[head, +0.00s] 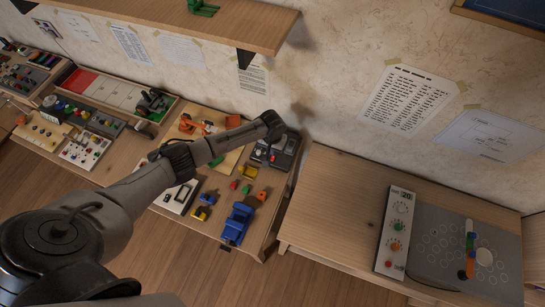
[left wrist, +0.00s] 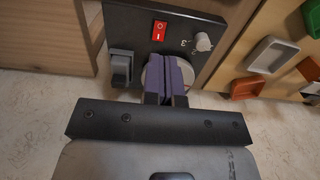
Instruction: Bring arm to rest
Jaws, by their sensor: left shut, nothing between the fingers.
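My left arm (head: 130,195) reaches from the lower left of the head view across the workbench, its far end bent at the black device. In the left wrist view my left gripper (left wrist: 167,68) is shut, its two purple fingers pressed together with nothing between them. The fingers are in front of a round pale disc on the black device (left wrist: 130,25), which has a red switch (left wrist: 160,31) and a small knob (left wrist: 203,42). I cannot tell whether they touch it. In the head view the fingers cannot be made out. My right gripper does not show.
The workbench holds a blue toy truck (head: 237,223), small coloured blocks and trays. A wooden shelf (head: 165,22) overhangs it at the back. A second table (head: 335,200) at right has a bare left part and a white control panel (head: 396,235).

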